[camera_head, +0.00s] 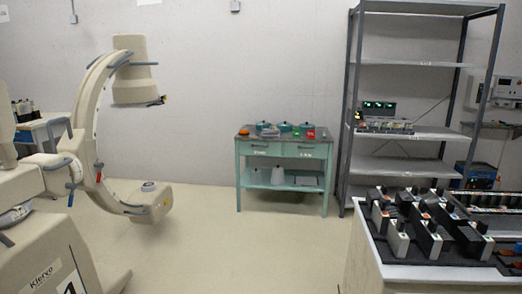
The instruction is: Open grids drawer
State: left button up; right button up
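A pale green table (240,178) with two drawers side by side stands against the back wall near the middle of the view. Its left drawer (261,148) and right drawer (306,150) both look shut, each with a dark handle and a small white label beneath. The labels are too small to read surely, so I cannot tell which is the grids drawer. Neither of my grippers is in view.
Several teal-lidded pots (285,127) stand on the table top. A beige C-arm machine (88,130) is at the left. A grey shelf rack (408,62) and a white cart (385,272) with black devices are at the right. The floor (250,250) before the table is clear.

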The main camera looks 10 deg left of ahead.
aim_at(263, 142)
jog(key=i+u, duration=0.15)
jog(key=i, duration=3.5)
